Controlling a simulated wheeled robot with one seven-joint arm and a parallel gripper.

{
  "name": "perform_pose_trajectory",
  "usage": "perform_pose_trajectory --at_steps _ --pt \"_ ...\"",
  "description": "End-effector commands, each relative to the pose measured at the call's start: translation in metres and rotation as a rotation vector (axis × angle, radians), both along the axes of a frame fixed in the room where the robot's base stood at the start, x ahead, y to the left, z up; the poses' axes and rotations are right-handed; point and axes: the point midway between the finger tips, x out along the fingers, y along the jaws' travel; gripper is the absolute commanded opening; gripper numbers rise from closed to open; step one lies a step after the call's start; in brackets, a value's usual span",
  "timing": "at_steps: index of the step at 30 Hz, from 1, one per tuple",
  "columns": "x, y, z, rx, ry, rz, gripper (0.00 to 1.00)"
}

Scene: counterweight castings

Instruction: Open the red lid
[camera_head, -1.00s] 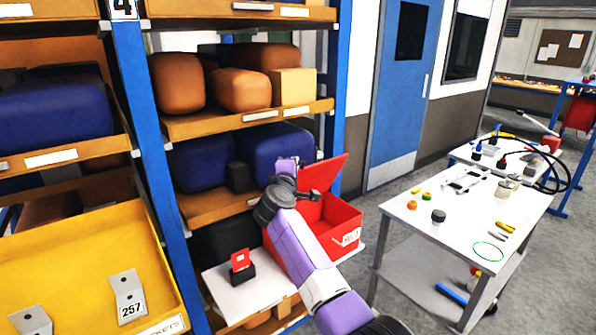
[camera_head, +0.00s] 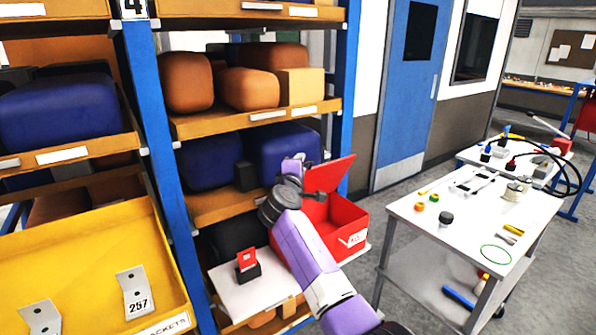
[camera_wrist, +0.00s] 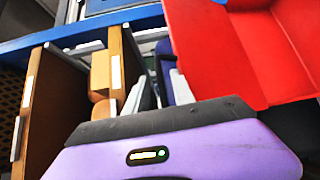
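The red box (camera_head: 350,240) sits on a white board at the bottom of the shelf rack. Its red lid (camera_head: 333,174) stands raised and tilted up, with the box's inside partly showing. My gripper (camera_head: 296,170) is just left of the raised lid, above the box's left side; my arm hides part of the box. In the wrist view the red lid (camera_wrist: 205,45) fills the upper right, to the right of my gripper (camera_wrist: 160,85). The fingers show apart with nothing between them. I cannot see any contact with the lid.
A small red card in a black holder (camera_head: 248,266) stands left of the box on the white board (camera_head: 240,293). The blue rack post (camera_head: 345,110) rises behind the lid. A white table (camera_head: 470,225) with small parts stands to the right, with floor between.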

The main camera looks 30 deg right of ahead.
Motion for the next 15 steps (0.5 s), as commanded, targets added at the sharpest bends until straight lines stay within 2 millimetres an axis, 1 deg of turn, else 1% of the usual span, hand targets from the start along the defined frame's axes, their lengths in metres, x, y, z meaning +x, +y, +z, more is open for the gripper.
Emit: perform_pose_trajectory --at_steps 9,15 --pt "-0.032 0.03 0.001 0.002 -0.001 0.002 0.3" --pt "-0.046 0.044 0.003 0.0 -0.001 0.002 0.3"
